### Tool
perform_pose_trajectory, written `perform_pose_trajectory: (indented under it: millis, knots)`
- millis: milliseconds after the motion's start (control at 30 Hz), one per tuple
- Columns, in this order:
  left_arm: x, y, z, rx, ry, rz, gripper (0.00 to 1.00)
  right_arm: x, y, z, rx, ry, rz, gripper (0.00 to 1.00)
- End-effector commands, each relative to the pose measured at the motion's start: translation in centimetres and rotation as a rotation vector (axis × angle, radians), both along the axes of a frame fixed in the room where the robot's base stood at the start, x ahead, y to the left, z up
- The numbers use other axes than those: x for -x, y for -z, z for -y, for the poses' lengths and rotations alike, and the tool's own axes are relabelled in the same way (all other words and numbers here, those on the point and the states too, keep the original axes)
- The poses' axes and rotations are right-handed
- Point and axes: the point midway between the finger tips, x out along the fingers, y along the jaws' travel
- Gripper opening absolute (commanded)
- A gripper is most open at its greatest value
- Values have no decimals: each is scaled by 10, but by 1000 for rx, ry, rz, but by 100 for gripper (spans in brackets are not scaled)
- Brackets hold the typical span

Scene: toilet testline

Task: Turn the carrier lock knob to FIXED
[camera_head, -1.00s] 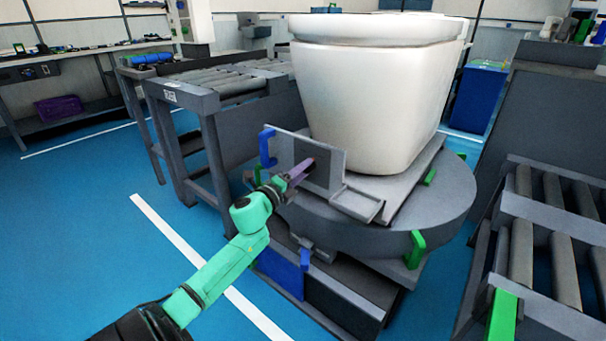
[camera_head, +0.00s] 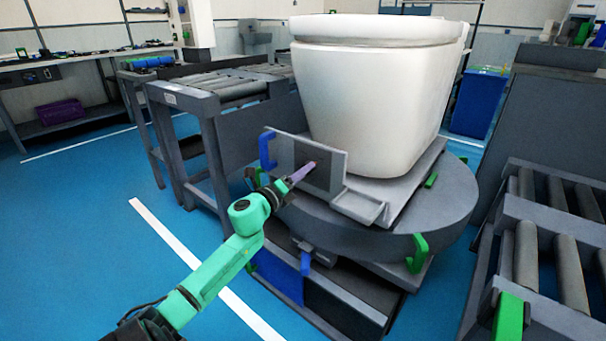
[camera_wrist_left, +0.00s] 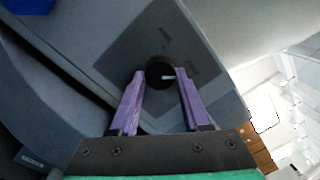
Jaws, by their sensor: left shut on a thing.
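The carrier lock knob (camera_wrist_left: 160,73) is a dark round knob with a pale pointer mark, on a dark square plate (camera_wrist_left: 165,40) of the carrier's upright panel. In the left wrist view it sits between the tips of my left gripper's purple fingers (camera_wrist_left: 157,80), which are shut on it. In the head view my left gripper (camera_head: 303,171) reaches the panel (camera_head: 337,168), and its fingers hide most of the knob. The plate's markings are too small to read. A white toilet (camera_head: 375,95) stands on the carrier behind the panel. My right gripper is not in view.
The carrier rests on a round grey turntable (camera_head: 455,200) with green handles (camera_head: 417,252). A blue handle (camera_head: 267,150) stands at the panel's left edge. Roller conveyors are at left (camera_head: 235,88) and right (camera_head: 528,262). Blue floor lies open at the left.

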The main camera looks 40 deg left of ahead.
Motion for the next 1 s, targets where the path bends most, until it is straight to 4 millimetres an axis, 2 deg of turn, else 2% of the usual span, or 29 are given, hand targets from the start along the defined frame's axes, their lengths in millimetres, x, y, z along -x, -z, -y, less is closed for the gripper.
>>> perform_pose_trajectory:
  millis: [33, 67, 100, 133, 433, 567, 733, 800, 1000]
  knots:
    - [0, -1, -1, -1, -2, 2, 0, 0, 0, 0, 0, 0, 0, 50]
    - [0, -1, -1, -1, -2, 2, 51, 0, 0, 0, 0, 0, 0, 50]
    - [0, -1, -1, -1, -2, 2, 66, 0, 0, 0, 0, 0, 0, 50]
    - [0, -1, -1, -1, -2, 2, 77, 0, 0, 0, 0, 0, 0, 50]
    - [0, -1, 0, 1, -1, 1, 77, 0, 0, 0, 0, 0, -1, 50]
    - [7, 0, 1, 3, 1, 0, 77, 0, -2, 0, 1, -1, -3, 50]
    - [40, 2, 2, 5, -1, -3, 77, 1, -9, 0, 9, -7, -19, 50]
    - [61, 3, 2, 4, -2, -5, 77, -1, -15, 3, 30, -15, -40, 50]
    - [118, 6, 3, 3, -4, -3, 77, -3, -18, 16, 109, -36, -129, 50]
